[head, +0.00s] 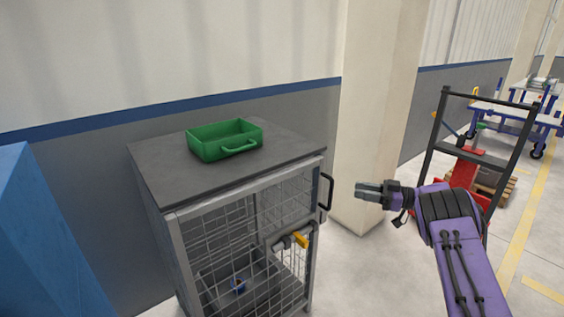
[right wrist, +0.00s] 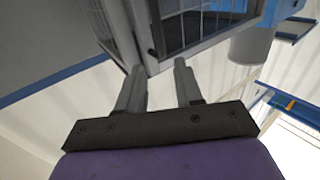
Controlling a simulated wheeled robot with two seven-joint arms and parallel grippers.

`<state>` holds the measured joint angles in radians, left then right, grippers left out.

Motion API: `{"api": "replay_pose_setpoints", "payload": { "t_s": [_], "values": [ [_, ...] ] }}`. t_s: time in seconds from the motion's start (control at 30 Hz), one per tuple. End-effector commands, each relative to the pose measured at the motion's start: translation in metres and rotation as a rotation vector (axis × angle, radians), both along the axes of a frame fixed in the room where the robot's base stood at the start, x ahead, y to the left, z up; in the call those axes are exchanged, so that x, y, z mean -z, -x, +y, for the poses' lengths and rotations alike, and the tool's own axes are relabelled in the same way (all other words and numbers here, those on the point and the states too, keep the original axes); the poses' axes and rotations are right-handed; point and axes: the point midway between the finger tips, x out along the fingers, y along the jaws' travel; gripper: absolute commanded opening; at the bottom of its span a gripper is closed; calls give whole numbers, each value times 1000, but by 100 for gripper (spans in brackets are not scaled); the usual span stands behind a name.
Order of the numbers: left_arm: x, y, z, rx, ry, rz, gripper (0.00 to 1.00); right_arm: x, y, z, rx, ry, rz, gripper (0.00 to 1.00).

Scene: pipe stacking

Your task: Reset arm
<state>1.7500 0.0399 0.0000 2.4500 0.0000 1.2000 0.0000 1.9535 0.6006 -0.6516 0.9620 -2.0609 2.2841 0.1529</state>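My right arm comes in from the lower right of the head view. Its gripper (head: 370,190) is held in the air to the right of the wire cage cabinet, apart from the cabinet's black door handle (head: 326,191). In the right wrist view the two fingers of the right gripper (right wrist: 158,85) stand apart with nothing between them. My left gripper is in neither view.
A grey cage cabinet (head: 155,165) carries a green tray (head: 224,141) on top. A small blue object (head: 238,287) lies inside. A pale pillar (head: 375,110) stands behind my gripper. A black-framed cart (head: 480,155) is at the right, a blue block (head: 40,240) at the left.

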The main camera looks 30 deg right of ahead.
Motion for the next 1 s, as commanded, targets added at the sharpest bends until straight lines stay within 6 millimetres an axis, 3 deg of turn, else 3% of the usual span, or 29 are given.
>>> {"api": "replay_pose_setpoints", "payload": {
  "t_s": [0.17,0.27,0.37,0.47,0.57,0.6,0.7,0.83,0.9,1.0],
  "values": [
    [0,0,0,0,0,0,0,4,-2,-2,13,39,-11,35],
    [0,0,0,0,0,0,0,20,-7,-18,176,48,-67,35],
    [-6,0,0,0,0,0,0,55,-14,-20,453,-34,-69,35],
    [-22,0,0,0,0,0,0,111,-2,1,747,-117,68,35],
    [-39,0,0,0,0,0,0,176,43,41,995,-149,319,35],
    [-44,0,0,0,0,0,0,198,66,59,1066,-146,421,35],
    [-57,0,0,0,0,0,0,237,136,105,1200,-104,675,35],
    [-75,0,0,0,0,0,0,255,237,163,1306,-5,975,35],
    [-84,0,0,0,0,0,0,252,287,187,1334,61,1103,35],
    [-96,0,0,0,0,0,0,238,339,213,1342,138,1222,35]
  ]
}}
